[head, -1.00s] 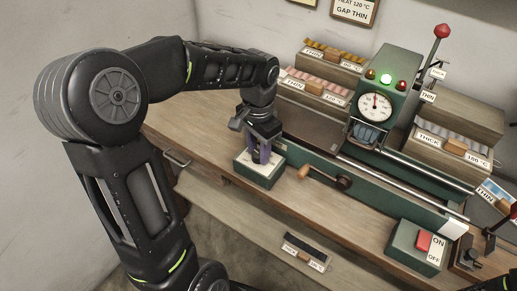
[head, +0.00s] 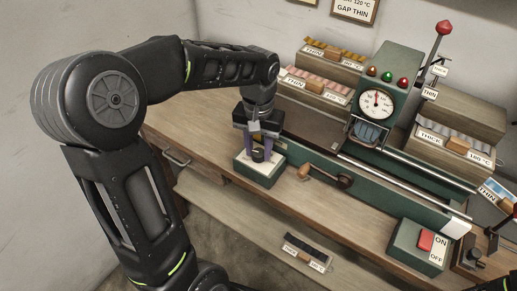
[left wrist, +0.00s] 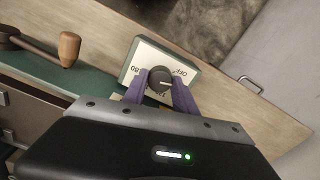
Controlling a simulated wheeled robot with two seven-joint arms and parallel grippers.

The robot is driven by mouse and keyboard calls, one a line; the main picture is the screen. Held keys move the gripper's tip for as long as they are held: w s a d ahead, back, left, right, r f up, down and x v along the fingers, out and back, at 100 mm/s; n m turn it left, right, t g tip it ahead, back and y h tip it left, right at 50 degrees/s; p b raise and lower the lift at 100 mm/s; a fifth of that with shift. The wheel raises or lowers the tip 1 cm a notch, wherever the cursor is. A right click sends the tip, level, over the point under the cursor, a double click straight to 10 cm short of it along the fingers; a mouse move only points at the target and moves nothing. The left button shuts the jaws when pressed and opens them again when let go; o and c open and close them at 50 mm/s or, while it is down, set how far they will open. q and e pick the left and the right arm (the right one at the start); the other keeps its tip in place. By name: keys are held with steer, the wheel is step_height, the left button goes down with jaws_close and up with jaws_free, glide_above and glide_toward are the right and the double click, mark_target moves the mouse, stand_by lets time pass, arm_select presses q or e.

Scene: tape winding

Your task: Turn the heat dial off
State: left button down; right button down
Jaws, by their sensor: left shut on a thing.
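The heat dial is a dark round knob (left wrist: 160,79) with a white pointer line, on a pale-faced green box (head: 259,170). In the left wrist view the face shows "OFF" at its upper right and "80" at its left; the line points roughly right, near the OFF side. My left gripper (head: 261,146) is above the box with its purple fingers down on either side of the knob, shut on it. The fingers hide part of the face. My right gripper is not in view.
A wooden-handled crank (head: 323,176) is just right of the dial box, on the green machine. A gauge (head: 376,104) sits below three lamps. An ON/OFF switch box (head: 419,246) stands at the front right. Labelled racks fill the back of the bench.

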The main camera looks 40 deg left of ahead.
mark_target(258, 152)
arm_select(q)
steer(key=n, duration=0.6)
steer(key=shift+b, duration=0.3)
steer(key=c, duration=1)
jaws_free()
step_height(258, 152, up, 8)
steer(key=shift+f, duration=0.1)
stand_by(0.3)
